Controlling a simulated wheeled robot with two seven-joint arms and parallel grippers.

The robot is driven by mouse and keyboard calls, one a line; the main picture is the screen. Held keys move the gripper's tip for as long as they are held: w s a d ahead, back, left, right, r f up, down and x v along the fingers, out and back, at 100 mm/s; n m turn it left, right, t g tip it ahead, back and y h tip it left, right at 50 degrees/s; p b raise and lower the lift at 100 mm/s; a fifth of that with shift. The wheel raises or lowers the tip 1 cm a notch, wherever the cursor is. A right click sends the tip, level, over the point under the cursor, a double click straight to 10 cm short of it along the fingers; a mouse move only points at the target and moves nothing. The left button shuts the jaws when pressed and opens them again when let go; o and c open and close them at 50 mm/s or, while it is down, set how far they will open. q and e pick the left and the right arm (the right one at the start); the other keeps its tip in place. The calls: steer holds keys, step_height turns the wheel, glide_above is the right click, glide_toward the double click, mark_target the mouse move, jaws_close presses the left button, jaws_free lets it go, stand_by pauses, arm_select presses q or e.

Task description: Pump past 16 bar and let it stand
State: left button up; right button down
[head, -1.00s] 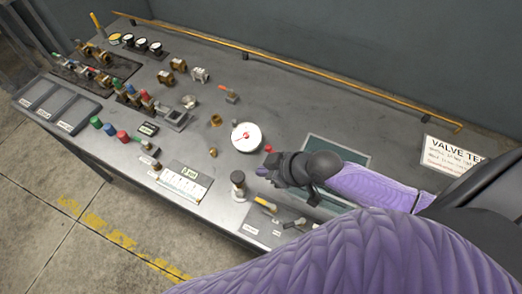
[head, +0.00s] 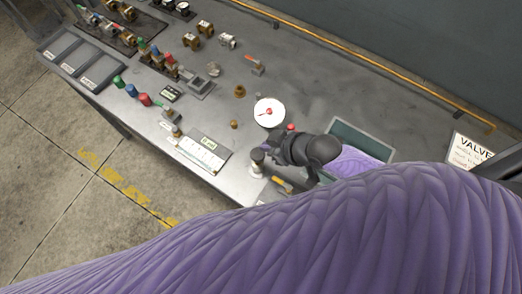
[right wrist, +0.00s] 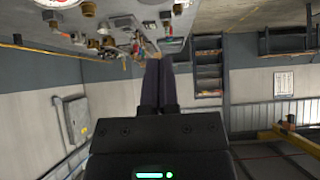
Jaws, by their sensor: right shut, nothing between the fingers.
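The round white gauge (head: 269,112) with a red needle lies on the grey bench; its figures are too small to read. A post with a black top (head: 257,160), which looks like the pump, stands near the bench's front edge. My right gripper (head: 268,150) is shut and empty, close beside the black top; I cannot tell whether they touch. In the right wrist view its fingers (right wrist: 160,75) are together, and part of a dial (right wrist: 60,3) shows at the top edge. My left gripper is not in view.
A red knob (head: 291,127) is just behind my gripper. A yellow-handled lever (head: 282,185) lies right of the post. A white label card (head: 204,147) is to its left. Valves and fittings (head: 160,65) crowd the left part. A brass rail (head: 370,65) runs along the back.

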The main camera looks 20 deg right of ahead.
mark_target(254, 152)
steer(key=f, duration=0.1)
steer(key=w+a+f+b, duration=0.1)
steer(key=f, duration=0.3)
steer(key=shift+w+a+f+b, duration=0.15)
steer(key=shift+w+f+b, duration=0.1)
steer(key=shift+w+b, duration=0.15)
steer(key=shift+s+f, duration=0.1)
steer(key=shift+f, duration=0.25)
steer(key=shift+f, duration=0.1)
